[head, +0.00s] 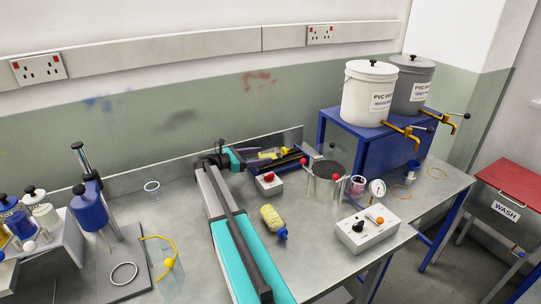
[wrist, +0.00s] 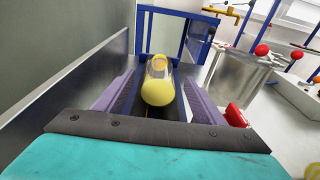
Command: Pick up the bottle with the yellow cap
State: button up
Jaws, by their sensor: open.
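A clear bottle with yellow on it (wrist: 158,85) lies between my gripper's purple fingers in the wrist view, its rounded yellow end towards the camera. I cannot tell whether that end is the cap. In the head view the yellow bottle (head: 271,154) lies by the back wall, partly hidden by my gripper (head: 268,162). My gripper (wrist: 158,78) is open, with a finger on each side of the bottle; gaps show, and contact is not clear. A second yellow bottle with a blue cap (head: 272,220) lies on the bench to the right of my arm.
A blue frame (wrist: 188,35) stands just beyond the bottle. A box with a red button (head: 269,183) is close to the right of my gripper. A metal cylinder with red knobs (head: 326,182) and a control box (head: 367,229) stand further right. The back wall is close on the left.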

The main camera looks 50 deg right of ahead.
aim_at(271, 153)
jog(key=shift+s+d, duration=0.1)
jog(key=shift+d, duration=0.1)
jog(key=p+x, duration=0.2)
jog(key=x, duration=0.2)
jog(key=shift+r, duration=0.1)
jog(key=shift+s+d, duration=0.1)
jog(key=shift+d, duration=0.4)
jog(key=c, duration=1.2)
jog(key=shift+r+b, duration=1.1)
jog(key=shift+r, duration=3.8)
